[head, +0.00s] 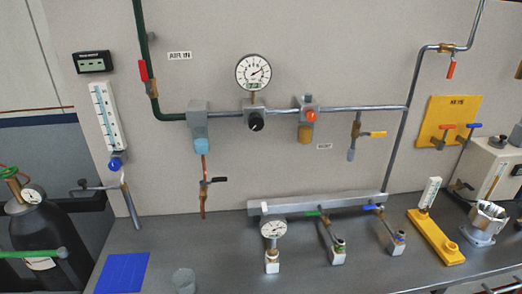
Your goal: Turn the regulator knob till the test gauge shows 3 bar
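A black regulator knob (256,123) sits on the front of a grey regulator body (255,107) in the wall pipe. A large round white gauge (253,72) stands above it; its needle seems to point to the upper right, and its figures are too small to read. A smaller round gauge (273,229) stands on a pale block on the bench, in front of the manifold; its reading cannot be made out. Which of the two is the test gauge is not marked legibly. Neither of my grippers is in view, and nothing touches the knob.
Beside the regulator are a blue-bowled unit (201,145) and a unit with an orange-red knob (310,115). Below, a manifold (330,203) carries green and blue levers. A clear cup (184,281) and blue mat (123,272) lie front left. A dark cylinder (42,235) stands left.

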